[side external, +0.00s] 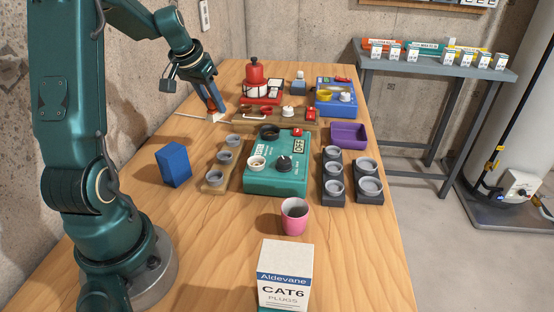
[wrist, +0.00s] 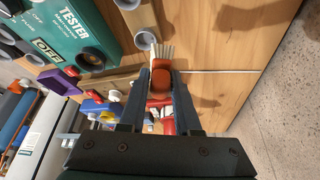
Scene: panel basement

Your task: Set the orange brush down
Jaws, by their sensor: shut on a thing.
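The orange brush (wrist: 161,86) is held between the two fingers of my gripper (wrist: 161,78), with its pale bristles pointing away from the wrist. In the side external view my gripper (side external: 215,106) is at the table's far left, shut on the brush (side external: 211,103), with the bristles low by the tabletop. I cannot tell whether the bristles touch the wood. The fingers hide part of the handle.
The wooden table (side external: 130,205) has a thin white rod (side external: 188,115) beside the brush. A wooden rack (side external: 262,117), a teal tester (side external: 285,178), a cup holder strip (side external: 217,172) and a blue block (side external: 173,165) stand nearby.

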